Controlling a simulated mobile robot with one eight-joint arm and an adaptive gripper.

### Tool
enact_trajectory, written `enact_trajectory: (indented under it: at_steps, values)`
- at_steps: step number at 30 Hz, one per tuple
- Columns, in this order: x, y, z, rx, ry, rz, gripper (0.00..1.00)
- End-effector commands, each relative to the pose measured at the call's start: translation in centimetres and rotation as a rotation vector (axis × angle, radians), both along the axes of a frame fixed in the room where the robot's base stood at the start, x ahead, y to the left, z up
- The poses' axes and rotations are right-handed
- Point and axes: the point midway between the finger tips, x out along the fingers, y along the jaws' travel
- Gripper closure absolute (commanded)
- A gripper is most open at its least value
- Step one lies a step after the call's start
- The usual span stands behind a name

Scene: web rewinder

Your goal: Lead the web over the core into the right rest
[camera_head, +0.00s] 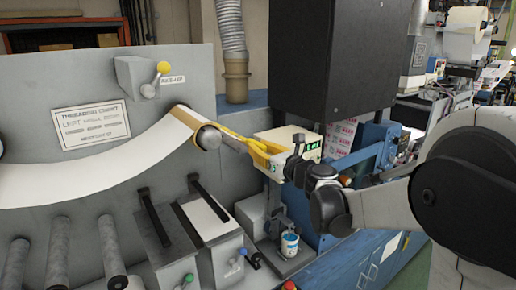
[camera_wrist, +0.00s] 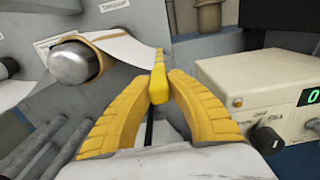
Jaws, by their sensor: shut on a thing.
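The white web (camera_head: 75,170) sags from the left and rises over the brown core (camera_head: 182,112), which sits on a metal-ended shaft (camera_head: 208,137). In the wrist view the web (camera_wrist: 128,50) passes over the core (camera_wrist: 98,44) and narrows to a yellow tab (camera_wrist: 158,62). My gripper (camera_wrist: 158,95) has yellow fingers closed on this tab, to the right of the core. It also shows in the head view (camera_head: 252,147). Two grey blocks with black slanted bars stand below, a left one (camera_head: 165,255) and a right one (camera_head: 207,220); I cannot tell which part is the right rest.
A cream control box (camera_head: 275,140) with a green display stands close to the right of my gripper. A yellow knob (camera_head: 163,67) sticks out from the panel above the core. Several grey rollers (camera_head: 60,250) lie at lower left. A blue-labelled cup (camera_head: 290,243) stands below my gripper.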

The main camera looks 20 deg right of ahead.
Motion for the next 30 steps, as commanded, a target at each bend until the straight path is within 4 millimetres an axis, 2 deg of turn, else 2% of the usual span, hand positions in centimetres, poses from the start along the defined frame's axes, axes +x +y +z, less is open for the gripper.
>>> enact_trajectory:
  at_steps: [16, 30]
  values:
    - [-0.1, -0.5, -0.4, 0.0, 0.0, 0.0, 1.0]
    - [-0.1, -0.3, -2.0, 0.0, 0.0, 0.0, 1.0]
